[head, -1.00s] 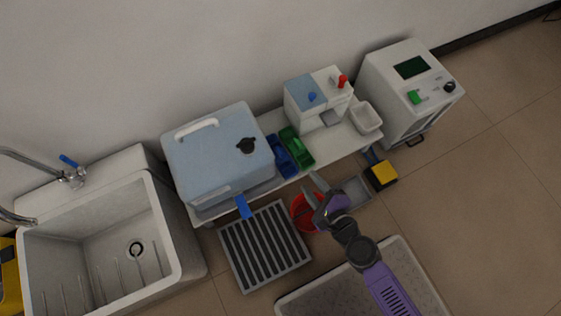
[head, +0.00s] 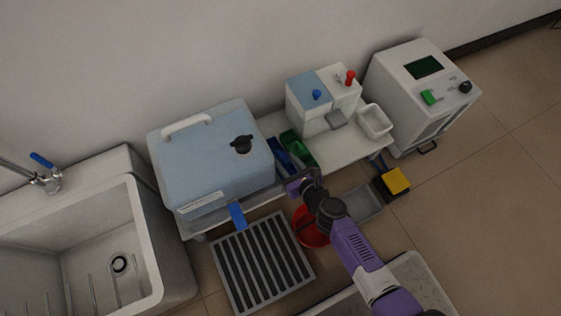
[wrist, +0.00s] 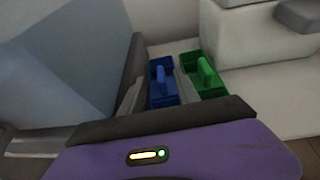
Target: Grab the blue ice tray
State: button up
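The blue ice tray (head: 276,150) lies on the white bench between the large blue-grey box and the green tray (head: 297,146). It has a raised blue handle, clear in the wrist view (wrist: 158,88). My gripper (head: 301,178) is at the bench's front edge, just in front of the trays, and hides part of the blue tray's near end. In the wrist view my gripper (wrist: 158,90) is open, with the blue tray showing between its two fingers. The right finger lies in line with the gap between the blue and green trays. Contact cannot be told.
The large blue-grey box (head: 212,160) stands close left of the blue tray. A white two-part dispenser (head: 322,100) and a white bin (head: 375,121) are to the right. A red bucket (head: 309,229), grey grate (head: 262,262) and yellow-topped block (head: 396,180) are below the bench front.

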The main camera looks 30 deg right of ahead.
aim_at(281, 156)
jog(key=shift+b+x, duration=0.35)
jog(key=shift+x, duration=1.15)
jog(key=shift+c, duration=0.5)
grip_shut()
